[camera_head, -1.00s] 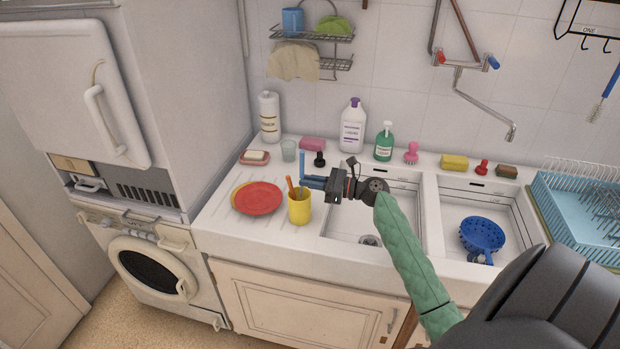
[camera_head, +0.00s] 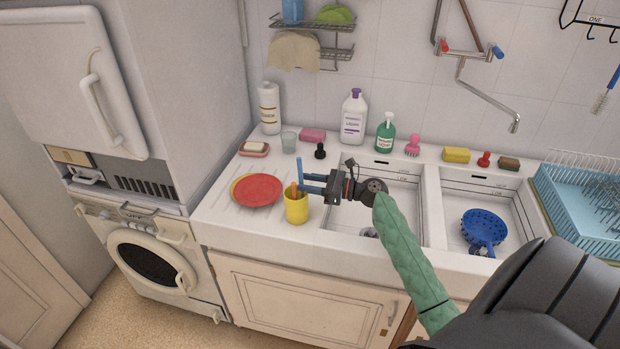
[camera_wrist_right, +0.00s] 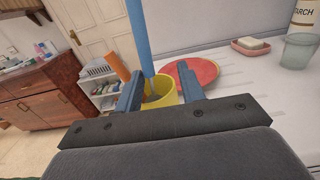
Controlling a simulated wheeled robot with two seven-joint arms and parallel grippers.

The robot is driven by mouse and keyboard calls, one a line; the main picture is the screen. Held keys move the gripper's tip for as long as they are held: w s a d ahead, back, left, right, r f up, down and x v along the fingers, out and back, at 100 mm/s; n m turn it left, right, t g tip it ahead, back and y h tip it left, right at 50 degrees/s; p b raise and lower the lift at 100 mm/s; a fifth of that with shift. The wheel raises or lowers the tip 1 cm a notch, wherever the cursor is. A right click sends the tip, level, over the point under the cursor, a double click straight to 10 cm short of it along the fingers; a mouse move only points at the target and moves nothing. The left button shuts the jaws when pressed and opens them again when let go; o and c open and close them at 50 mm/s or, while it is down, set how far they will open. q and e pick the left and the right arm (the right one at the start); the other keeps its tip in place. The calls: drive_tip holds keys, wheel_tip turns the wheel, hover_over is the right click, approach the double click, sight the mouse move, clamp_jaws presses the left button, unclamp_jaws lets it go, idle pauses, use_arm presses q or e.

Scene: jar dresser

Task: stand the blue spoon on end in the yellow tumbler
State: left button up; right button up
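The yellow tumbler (camera_head: 296,211) stands upright on the counter near the left basin, and it also shows in the right wrist view (camera_wrist_right: 168,92). The blue spoon (camera_head: 299,170) is upright, with its lower end reaching down into the tumbler's mouth. In the right wrist view its blue handle (camera_wrist_right: 139,35) passes between my fingers, close to the left one. My right gripper (camera_head: 308,183) is open around the handle above the tumbler, its fingers (camera_wrist_right: 161,72) clearly apart. The spoon's bottom end is hidden. My left gripper is not in view.
An orange-handled utensil (camera_head: 294,188) also stands in the tumbler. A red plate (camera_head: 258,190) lies just left. A glass (camera_head: 289,142), a black stopper (camera_head: 320,151) and a soap dish (camera_head: 254,149) are behind. The left basin (camera_head: 375,212) opens to the right.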

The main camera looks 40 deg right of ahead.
wheel_tip(320, 180, up, 15)
drive_tip(key=p, duration=0.8)
drive_tip(key=w+a+f+n+g+y+b, duration=0.15)
drive_tip(key=a+n+g, duration=0.35)
drive_tip(key=a, duration=0.5)
drive_tip(key=w+a+f+n+g+b, duration=0.1)
drive_tip(key=a+f+n+g+b, duration=0.15)
drive_tip(key=a+g, duration=0.55)
drive_tip(key=s+a+f+n+g+h+b, duration=0.2)
drive_tip(key=a+f+n+h+b, duration=0.1)
drive_tip(key=a+f+n+h, duration=0.2)
drive_tip(key=s+a+f+n+g+h+b, duration=0.2)
drive_tip(key=a+f+n+h, duration=0.3)
drive_tip(key=n, duration=0.3)
drive_tip(key=shift+s+a+g+b, duration=0.3)
drive_tip(key=shift+s+a+b, duration=0.15)
drive_tip(key=shift+a, duration=0.35)
